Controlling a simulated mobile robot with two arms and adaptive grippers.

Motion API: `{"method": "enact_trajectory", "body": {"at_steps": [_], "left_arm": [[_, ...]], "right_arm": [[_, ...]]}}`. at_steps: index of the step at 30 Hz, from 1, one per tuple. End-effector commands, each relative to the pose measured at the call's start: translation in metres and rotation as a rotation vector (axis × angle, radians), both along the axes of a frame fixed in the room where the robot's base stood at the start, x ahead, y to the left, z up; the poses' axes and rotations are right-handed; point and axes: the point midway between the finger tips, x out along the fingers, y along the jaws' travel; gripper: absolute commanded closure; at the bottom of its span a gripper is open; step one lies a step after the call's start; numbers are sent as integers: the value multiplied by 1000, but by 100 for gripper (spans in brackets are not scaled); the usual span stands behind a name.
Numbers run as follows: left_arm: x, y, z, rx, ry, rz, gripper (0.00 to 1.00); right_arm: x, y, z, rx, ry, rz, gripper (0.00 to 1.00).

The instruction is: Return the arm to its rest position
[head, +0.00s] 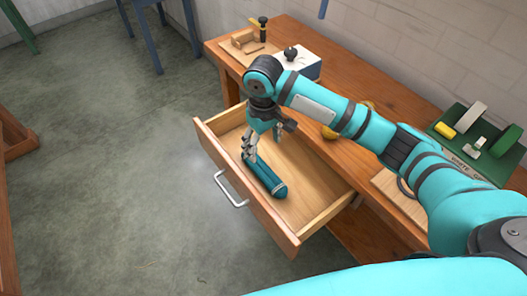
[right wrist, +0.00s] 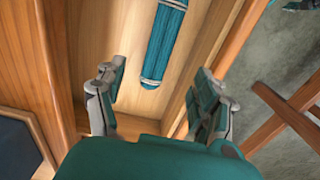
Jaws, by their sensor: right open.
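My right gripper (head: 250,152) is over the open drawer (head: 322,190), fingers pointing down. In the right wrist view my right gripper (right wrist: 160,100) shows its two fingers spread apart with nothing between them. A teal wool skein (head: 266,177) lies on the drawer's floor just below and beside the fingers. It also shows in the right wrist view (right wrist: 165,45), lying beyond the fingertips. In the head view the fingers overlap its upper end, so I cannot tell there if they touch it. My left gripper is not in view.
The drawer stands out from the wooden workbench (head: 378,95), its metal handle (head: 229,190) facing the open floor. On the bench are a white box (head: 302,62), a wooden board (head: 240,52) and a green tray (head: 490,160). Yellow round things sit partly behind my arm.

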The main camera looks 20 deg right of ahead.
Motion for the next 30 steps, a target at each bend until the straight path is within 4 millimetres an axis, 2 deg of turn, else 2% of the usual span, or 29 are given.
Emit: {"method": "enact_trajectory", "body": {"at_steps": [4,20,30], "left_arm": [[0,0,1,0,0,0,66],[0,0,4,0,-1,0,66],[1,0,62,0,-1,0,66]], "right_arm": [[-1,0,6,-1,2,0,30],[0,0,9,0,1,0,30],[-1,0,68,-1,2,0,30]]}}
